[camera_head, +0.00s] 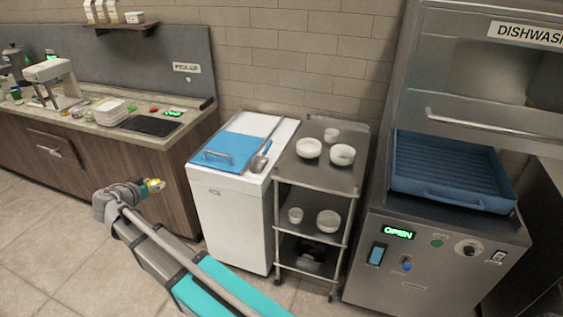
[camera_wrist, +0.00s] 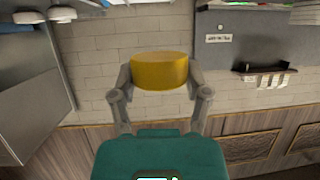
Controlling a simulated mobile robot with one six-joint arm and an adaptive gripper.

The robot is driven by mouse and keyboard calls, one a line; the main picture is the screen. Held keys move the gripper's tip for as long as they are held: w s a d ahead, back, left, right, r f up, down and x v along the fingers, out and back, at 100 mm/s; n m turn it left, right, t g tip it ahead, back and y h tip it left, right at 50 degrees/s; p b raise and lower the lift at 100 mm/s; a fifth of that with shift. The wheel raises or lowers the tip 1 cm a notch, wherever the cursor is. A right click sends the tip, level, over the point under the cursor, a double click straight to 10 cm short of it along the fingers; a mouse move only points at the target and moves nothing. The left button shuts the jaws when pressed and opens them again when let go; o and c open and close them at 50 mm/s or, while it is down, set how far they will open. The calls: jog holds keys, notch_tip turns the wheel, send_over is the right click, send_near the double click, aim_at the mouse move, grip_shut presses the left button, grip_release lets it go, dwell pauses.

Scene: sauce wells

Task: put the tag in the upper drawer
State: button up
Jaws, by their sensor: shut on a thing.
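My gripper (camera_head: 148,186) is raised over the floor in front of the wooden counter. It is shut on a short, round yellow piece (camera_wrist: 160,70), with one finger on each side of it in the wrist view. The piece also shows small at the gripper's end in the head view (camera_head: 156,184). I cannot tell whether it is the tag; no other tag is clear. A drawer front with a handle (camera_head: 55,148) is in the wooden counter at the left and looks shut. Panelled wooden fronts (camera_wrist: 250,148) show at the lower right of the wrist view.
The counter top (camera_head: 85,125) holds white trays, small coloured things and a dark plate. A white chest (camera_head: 213,209) with a blue lid, a steel cart (camera_head: 345,178) with bowls and a dishwasher (camera_head: 430,270) stand to the right. Tiled floor (camera_head: 40,240) is clear at the left.

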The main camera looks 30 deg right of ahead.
jog(key=s+d+m+g+h, duration=0.1)
jog(key=s+d+m, duration=0.1)
jog(key=d, duration=1.8)
jog(key=s+d+m+g+h, duration=0.1)
jog(key=s+d, duration=0.4)
jog(key=d, duration=1.6)
jog(key=shift+s+d+f+m+g+h+b, duration=0.2)
jog(key=shift+m+g+h+b, duration=0.25)
jog(key=shift+g, duration=0.35)
jog(key=shift+f, duration=0.1)
jog(key=b, duration=0.8)
send_over(296, 171)
jog(key=a, duration=0.1)
jog(key=f, duration=0.8)
jog(key=shift+s+f, duration=0.15)
jog(key=shift+s, duration=0.15)
jog(key=shift+w+d+f+b, duration=0.15)
jog(key=shift+d+f+b, duration=0.15)
jog(key=shift+f+b, duration=0.1)
jog(key=shift+r, duration=0.1)
